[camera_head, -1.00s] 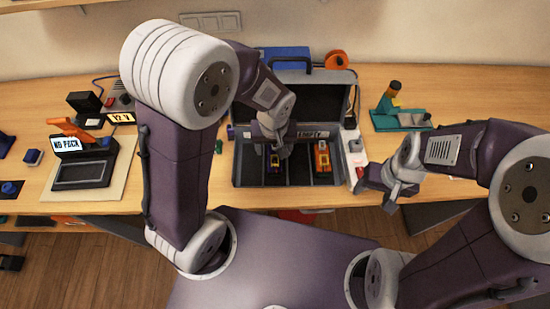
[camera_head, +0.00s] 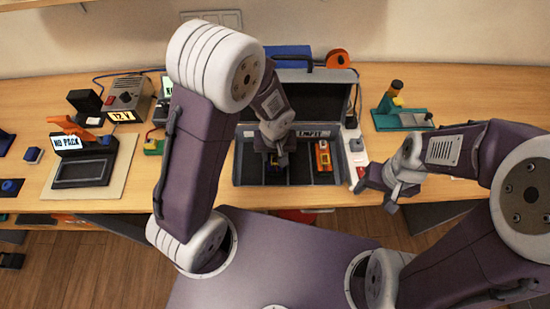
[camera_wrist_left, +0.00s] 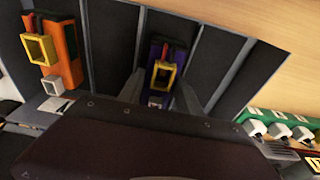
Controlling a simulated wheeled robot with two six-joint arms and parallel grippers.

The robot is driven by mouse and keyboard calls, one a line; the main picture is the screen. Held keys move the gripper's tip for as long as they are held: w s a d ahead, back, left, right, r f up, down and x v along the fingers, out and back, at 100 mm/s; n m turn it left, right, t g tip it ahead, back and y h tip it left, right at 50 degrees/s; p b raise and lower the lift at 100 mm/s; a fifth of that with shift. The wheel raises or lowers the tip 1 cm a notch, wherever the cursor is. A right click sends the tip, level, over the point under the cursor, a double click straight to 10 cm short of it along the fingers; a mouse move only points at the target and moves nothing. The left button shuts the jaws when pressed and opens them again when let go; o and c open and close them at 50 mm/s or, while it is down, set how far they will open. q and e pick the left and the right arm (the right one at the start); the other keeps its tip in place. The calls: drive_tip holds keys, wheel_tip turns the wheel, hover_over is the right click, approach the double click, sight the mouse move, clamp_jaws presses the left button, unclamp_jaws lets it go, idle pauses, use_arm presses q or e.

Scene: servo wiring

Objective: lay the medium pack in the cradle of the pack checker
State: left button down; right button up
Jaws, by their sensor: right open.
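The open case (camera_head: 237,170) has divided compartments. A dark purple pack with a yellow loop (camera_wrist_left: 160,75) lies in one; in the head view my left arm mostly hides it. An orange pack (camera_head: 323,156) lies in a compartment further right and also shows in the wrist view (camera_wrist_left: 58,48). I cannot tell by size which is medium. My left gripper (camera_wrist_left: 160,92) is open above the purple pack, one finger toward each side. The pack checker (camera_head: 85,160) stands at the left with a "NO PACK" display, an orange part on top and a dark, empty cradle (camera_head: 84,173). My right gripper (camera_head: 391,203) is open and empty.
A "12 V" supply box (camera_head: 126,100) stands behind the checker. A white power strip (camera_head: 354,155) runs along the case's right side. A teal stand with a figure (camera_head: 400,118) is at the back right. The case lid (camera_head: 313,100) stands raised behind the compartments.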

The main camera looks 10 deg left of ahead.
sight(277, 154)
use_arm(q)
drive_tip(key=shift+r, duration=0.15)
drive_tip(key=shift+w+r, duration=0.1)
drive_tip(key=shift+r, duration=0.2)
drive_tip(key=r, duration=0.3)
drive_tip(key=shift+s+d+r, duration=0.35)
drive_tip(key=shift+r, duration=0.05)
drive_tip(key=s+d+r, duration=0.6)
drive_tip(key=s, duration=0.2)
drive_tip(key=shift+s+d+r, duration=0.2)
drive_tip(key=shift+s+d, duration=0.05)
drive_tip(key=shift+d, duration=0.15)
